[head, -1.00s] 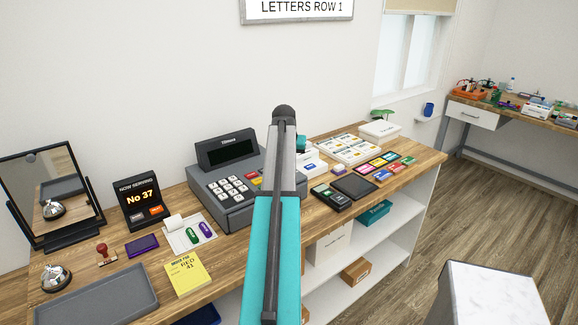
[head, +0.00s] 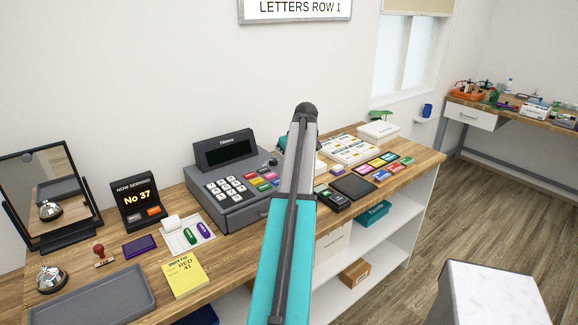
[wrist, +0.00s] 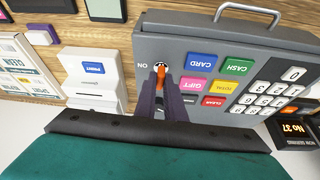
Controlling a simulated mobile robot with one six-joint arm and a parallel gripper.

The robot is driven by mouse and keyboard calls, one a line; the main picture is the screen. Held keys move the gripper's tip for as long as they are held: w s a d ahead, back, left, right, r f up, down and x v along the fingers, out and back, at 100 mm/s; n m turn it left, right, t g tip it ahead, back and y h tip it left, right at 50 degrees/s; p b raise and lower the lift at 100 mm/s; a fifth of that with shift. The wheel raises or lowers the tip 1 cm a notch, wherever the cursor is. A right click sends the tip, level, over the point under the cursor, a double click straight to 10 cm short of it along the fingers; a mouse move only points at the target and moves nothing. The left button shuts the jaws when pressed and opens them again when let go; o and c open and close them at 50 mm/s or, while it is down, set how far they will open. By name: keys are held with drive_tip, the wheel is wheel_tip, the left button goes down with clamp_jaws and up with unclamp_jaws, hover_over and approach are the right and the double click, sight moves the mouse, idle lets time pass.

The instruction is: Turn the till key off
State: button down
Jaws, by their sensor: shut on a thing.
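The grey till (head: 235,212) stands on the wooden counter, with a dark display and white and coloured buttons. In the wrist view the till (wrist: 200,45) is seen upside down. An orange till key (wrist: 160,70) sits at the edge of its key panel, beside a mark that reads like an inverted "ON". My gripper (wrist: 161,82) is shut on the key, its dark fingers coming from below. The fingers hide the lower part of the key and the panel below it. In the head view my arm hides the fingertips.
A white printer-like box (wrist: 92,75) stands close beside the till. A card terminal (head: 333,198) and a dark pad (head: 355,188) lie on the counter (head: 228,258). A number sign (head: 138,200) and a mirror (head: 50,190) stand to the left.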

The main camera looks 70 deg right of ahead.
drive_tip(key=shift+s+f+n+y, duration=0.1)
drive_tip(key=shift+s+n+y, duration=0.2)
drive_tip(key=shift+n, duration=0.2)
drive_tip(key=c, duration=1.8)
unclamp_jaws()
drive_tip(key=shift+c, duration=0.2)
drive_tip(key=shift+w, duration=0.1)
drive_tip(key=shift+r, duration=0.25)
drive_tip(key=b+v, duration=0.3)
drive_tip(key=v, duration=1)
drive_tip(key=shift+r, duration=0.2)
drive_tip(key=shift+a, duration=0.15)
